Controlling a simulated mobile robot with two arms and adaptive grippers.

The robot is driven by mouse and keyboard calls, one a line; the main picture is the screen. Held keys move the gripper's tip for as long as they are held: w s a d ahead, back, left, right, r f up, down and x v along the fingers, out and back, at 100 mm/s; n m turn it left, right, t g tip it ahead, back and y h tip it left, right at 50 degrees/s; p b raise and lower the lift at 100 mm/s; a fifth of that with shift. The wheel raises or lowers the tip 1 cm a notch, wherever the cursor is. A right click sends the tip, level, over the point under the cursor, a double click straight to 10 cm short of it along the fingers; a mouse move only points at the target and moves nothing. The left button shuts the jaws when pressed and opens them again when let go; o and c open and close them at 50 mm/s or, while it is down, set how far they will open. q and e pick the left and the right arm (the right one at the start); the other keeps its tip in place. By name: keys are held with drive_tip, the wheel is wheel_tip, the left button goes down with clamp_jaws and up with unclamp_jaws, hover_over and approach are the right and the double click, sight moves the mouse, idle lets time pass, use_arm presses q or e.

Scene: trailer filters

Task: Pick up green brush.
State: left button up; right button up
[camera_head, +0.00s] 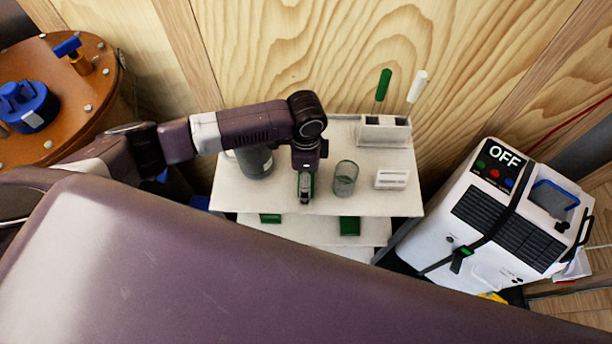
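The green brush (384,84) stands upright, slightly tilted, in a white holder (372,134) at the back right of the white table (330,203). Its green handle and thin stem show; its lower end is hidden in the holder. My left arm reaches in from the left over the table. My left gripper (305,192) points down near the table's front, left of and in front of the green brush and apart from it. The gripper is small and seen from above, and something green shows beside its fingers. Whether it is open or shut is unclear. My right gripper is not in view.
A white-handled brush (417,86) stands right of the green one. A clear glass (345,178) and a small white block (391,179) are near my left gripper. A dark jar (254,162) stands behind my arm. A wooden wall (300,50) rises close behind the holder.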

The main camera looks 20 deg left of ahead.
use_arm(q)
drive_tip(key=shift+c, duration=0.6)
drive_tip(key=c, duration=1)
drive_tip(key=shift+o, duration=0.2)
drive_tip(key=shift+w+r, duration=0.1)
drive_tip(key=shift+r, duration=0.5)
wheel_tip(320, 180, up, 19)
drive_tip(key=b, duration=0.2)
drive_tip(key=s+a+r+n+b, duration=0.2)
drive_tip(key=s+a+n, duration=0.3)
drive_tip(key=n, duration=0.9)
drive_tip(key=s, duration=0.3)
drive_tip(key=shift+a+r+n, duration=0.4)
